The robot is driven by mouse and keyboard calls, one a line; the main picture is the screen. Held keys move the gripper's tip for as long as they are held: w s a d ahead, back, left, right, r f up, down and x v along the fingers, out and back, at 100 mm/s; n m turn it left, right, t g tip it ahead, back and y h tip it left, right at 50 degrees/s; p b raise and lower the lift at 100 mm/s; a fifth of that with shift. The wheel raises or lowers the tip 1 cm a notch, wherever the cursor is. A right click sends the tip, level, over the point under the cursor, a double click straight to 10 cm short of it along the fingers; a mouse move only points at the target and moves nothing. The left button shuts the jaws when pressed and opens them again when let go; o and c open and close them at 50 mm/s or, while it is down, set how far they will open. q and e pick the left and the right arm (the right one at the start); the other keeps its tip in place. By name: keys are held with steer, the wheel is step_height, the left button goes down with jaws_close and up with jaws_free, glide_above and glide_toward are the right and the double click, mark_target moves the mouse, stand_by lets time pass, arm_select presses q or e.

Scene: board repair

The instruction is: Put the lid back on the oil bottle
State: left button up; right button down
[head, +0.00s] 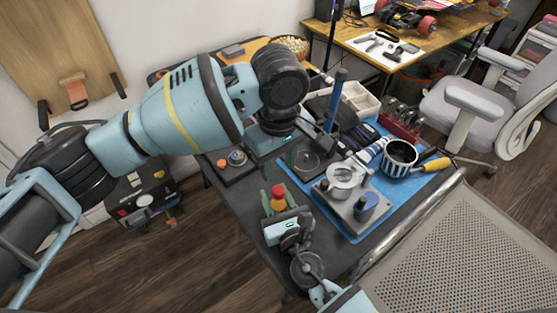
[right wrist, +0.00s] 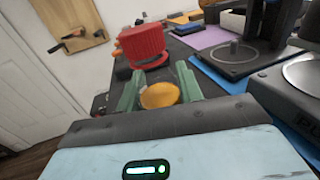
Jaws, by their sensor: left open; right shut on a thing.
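The oil bottle shows as a small orange-yellow body (head: 278,205) in the head view, low at the table's near edge. It also shows as a rounded orange shape (right wrist: 160,95) between the green fingers in the right wrist view. My right gripper (head: 279,211) is shut on it. The red ribbed lid (head: 278,190) is directly above the bottle; it is large and slightly tilted in the right wrist view (right wrist: 144,44). I cannot tell whether it is seated. My left gripper (head: 278,166) is open, pointing down just above the lid, with its fingertips partly hard to see.
A blue mat (head: 350,229) right of my grippers carries a grey metal device (head: 345,205), a striped mug (head: 399,159) and a yellow-handled tool (head: 436,165). A blue upright post (head: 337,95) stands behind. A perforated panel (head: 470,260) lies at lower right.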

mark_target(278, 190)
arm_select(q)
steer(key=shift+f, duration=4)
steer(key=shift+c, duration=0.4)
